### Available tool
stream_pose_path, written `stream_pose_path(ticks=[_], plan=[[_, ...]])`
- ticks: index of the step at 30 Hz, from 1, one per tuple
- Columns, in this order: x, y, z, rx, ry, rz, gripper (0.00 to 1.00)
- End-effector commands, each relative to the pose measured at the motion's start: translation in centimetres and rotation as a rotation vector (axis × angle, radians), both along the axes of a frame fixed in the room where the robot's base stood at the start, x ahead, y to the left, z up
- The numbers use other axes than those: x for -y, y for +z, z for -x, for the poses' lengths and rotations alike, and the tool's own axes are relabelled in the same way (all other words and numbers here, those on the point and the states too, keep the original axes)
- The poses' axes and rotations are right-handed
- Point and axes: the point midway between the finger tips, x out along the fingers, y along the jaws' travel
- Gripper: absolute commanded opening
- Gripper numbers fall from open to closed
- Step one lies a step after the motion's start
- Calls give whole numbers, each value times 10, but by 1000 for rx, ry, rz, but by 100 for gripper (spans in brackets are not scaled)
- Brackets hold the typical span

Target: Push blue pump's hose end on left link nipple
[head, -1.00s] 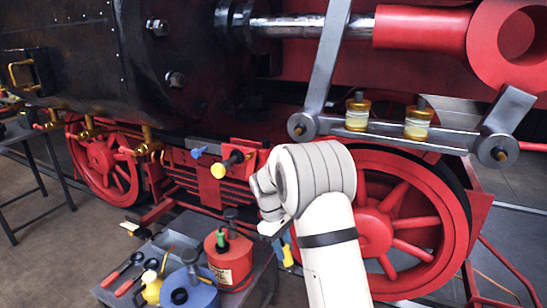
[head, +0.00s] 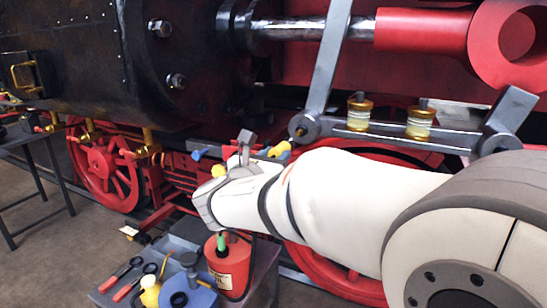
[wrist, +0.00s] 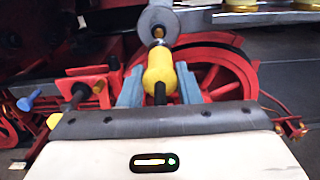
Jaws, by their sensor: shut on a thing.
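My gripper (head: 262,150) is shut on a yellow hose end (wrist: 159,68), which sits between its two grey-blue fingers in the wrist view. The hose end also shows in the head view (head: 279,149). The left link nipple (wrist: 158,32) is a brass point on a round grey boss. It lies just beyond the hose end, nearly in line in the wrist view. In the head view the nipple (head: 299,131) is up and right of it, with a small gap. The blue pump (head: 188,292) stands on the cart.
Blue (head: 199,153) and yellow (head: 218,171) knobs sit left of my gripper. Oil cups (head: 359,112) stand on the rod to the right.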

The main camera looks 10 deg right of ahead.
Motion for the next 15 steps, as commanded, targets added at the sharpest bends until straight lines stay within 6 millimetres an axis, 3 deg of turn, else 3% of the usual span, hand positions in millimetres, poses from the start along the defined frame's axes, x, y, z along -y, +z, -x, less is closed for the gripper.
stream_pose_path(ticks=[15], plan=[[23, 4, -31, 6, 4, 6, 3]])
